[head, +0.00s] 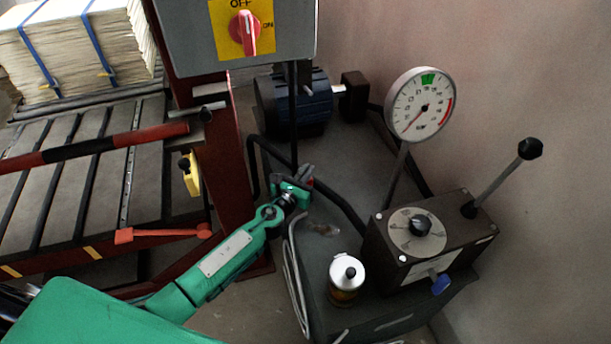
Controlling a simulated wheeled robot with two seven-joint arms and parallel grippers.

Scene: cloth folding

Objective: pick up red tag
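My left gripper (303,178), at the end of the green arm from the lower left, is above the dark machine base, in front of a thin black post. The finger gap cannot be made out. No other thing is clearly a red tag. My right gripper is not in view.
A grey switch box (190,38) with a red knob (243,33) hangs above. A pressure gauge (420,104), a lever box (425,240) and a small can (346,279) stand right. A red-framed slatted bed (95,178) fills the left. A blue motor (300,105) sits behind.

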